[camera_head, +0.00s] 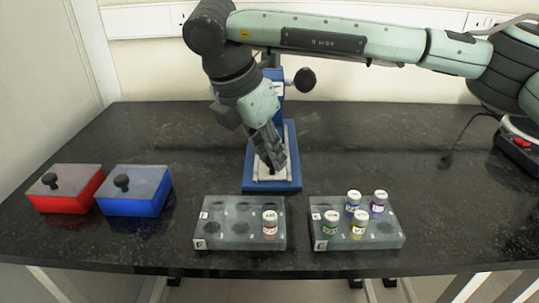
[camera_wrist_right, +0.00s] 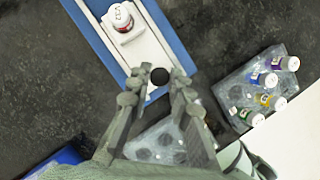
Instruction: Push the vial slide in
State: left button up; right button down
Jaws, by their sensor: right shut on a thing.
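The vial slide (camera_wrist_right: 148,48) is a white plate in a blue frame (camera_wrist_right: 100,45). In the head view the pale slide (camera_head: 262,174) shows at the front of the blue device (camera_head: 257,187). A vial with a white cap and a red band (camera_wrist_right: 122,18) stands on the slide in the right wrist view. A round black knob (camera_wrist_right: 160,76) is at the near end of the slide. My right gripper (camera_wrist_right: 160,80) has its fingertips on either side of this knob and is shut on it. In the head view my right gripper (camera_head: 277,160) hides the knob and vial. My left gripper is not in view.
A rack (camera_head: 240,243) with one red-banded vial (camera_head: 270,224) stands in front of the device. A second rack (camera_head: 365,242) with several vials is to its right. A red box (camera_head: 70,203) and a blue box (camera_head: 137,207) with knobbed lids stand at left.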

jog(key=w+b, duration=0.2)
jog(key=w, duration=0.5)
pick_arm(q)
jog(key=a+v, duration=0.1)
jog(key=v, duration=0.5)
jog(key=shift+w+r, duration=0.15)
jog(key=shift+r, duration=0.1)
pick_arm(e)
jog(key=shift+w+r, duration=0.1)
jog(key=shift+w, duration=0.45)
jog(key=c, duration=1.4)
grip_release()
jog(key=shift+w, duration=0.1)
jog(key=v, duration=1.2)
